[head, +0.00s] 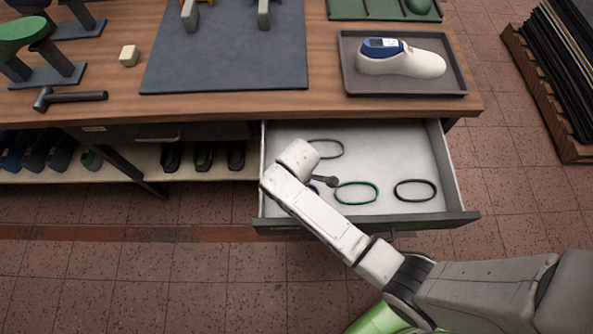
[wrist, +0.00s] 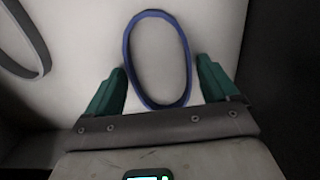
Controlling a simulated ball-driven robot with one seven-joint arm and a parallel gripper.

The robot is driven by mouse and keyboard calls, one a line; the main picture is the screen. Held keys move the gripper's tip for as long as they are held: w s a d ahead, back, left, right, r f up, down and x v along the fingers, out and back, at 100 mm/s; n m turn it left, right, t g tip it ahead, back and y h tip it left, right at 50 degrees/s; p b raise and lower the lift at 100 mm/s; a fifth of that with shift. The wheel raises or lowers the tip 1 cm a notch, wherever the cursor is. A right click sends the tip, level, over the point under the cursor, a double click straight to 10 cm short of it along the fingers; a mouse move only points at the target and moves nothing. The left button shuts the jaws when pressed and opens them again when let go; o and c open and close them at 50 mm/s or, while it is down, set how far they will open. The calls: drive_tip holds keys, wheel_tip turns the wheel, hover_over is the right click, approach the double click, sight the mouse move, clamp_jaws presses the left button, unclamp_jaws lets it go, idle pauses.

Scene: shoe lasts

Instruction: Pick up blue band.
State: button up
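The blue band (wrist: 190,62) is an upright oval loop lying on the pale drawer floor in the wrist view. My gripper (wrist: 161,66) is open, with one teal finger on each side of the lower part of the band. The fingers look apart from the band; I cannot tell their height above the floor. In the head view only a small dark-blue piece of the band (head: 314,189) shows; my arm covers the rest.
The open drawer (head: 447,172) also holds a green band (head: 357,201), a black band (head: 416,199) and a grey band (head: 340,150). The grey one is left of the fingers in the wrist view (wrist: 42,55). Drawer walls enclose the space; the workbench (head: 320,107) stands behind.

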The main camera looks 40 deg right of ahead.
drive_tip(key=c, duration=0.8)
